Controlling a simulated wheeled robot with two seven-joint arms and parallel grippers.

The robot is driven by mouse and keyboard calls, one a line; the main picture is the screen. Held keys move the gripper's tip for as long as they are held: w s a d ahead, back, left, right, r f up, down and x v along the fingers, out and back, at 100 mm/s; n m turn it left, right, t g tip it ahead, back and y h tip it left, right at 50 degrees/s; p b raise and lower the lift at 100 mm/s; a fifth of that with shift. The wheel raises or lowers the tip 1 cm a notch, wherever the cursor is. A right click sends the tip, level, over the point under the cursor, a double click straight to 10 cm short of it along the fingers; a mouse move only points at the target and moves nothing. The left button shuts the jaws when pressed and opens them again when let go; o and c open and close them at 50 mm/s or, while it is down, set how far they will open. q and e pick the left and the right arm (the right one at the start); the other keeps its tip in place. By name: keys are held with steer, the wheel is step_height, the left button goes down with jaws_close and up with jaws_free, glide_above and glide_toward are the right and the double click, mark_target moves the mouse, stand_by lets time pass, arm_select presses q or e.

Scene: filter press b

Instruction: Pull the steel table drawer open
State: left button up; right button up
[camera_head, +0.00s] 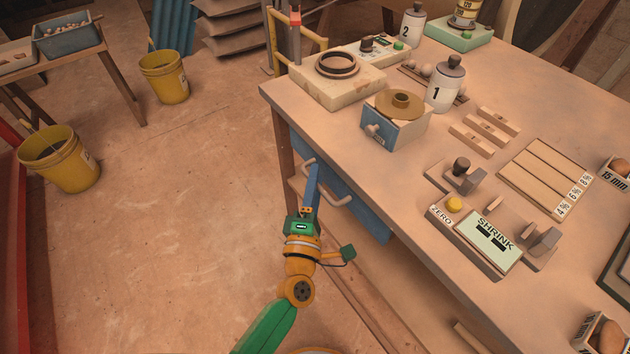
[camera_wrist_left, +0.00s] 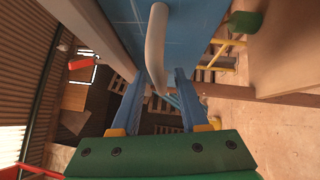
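The drawer (camera_head: 372,213) has a blue front under the near left edge of the worktable (camera_head: 400,225) and looks pushed in. Its pale bar handle (camera_head: 341,201) is partly hidden behind my left gripper (camera_head: 312,172) in the head view. In the left wrist view the blue drawer front (camera_wrist_left: 195,35) fills the top, and the handle (camera_wrist_left: 156,45) runs down from it. There my left gripper (camera_wrist_left: 160,76) has its two blue fingers apart, with the handle's lower end between them. Gaps show at the sides, so it does not look gripped. My right gripper is not in view.
On the tabletop stand a blue-fronted box (camera_head: 388,133), a round-topped press block (camera_head: 337,80), jar 1 (camera_head: 445,85) and a shrink gauge (camera_head: 490,238). Yellow buckets (camera_head: 62,160) stand on the floor at left. The floor left of my arm is clear.

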arm_select(q)
jaws_close()
stand_by(1.3)
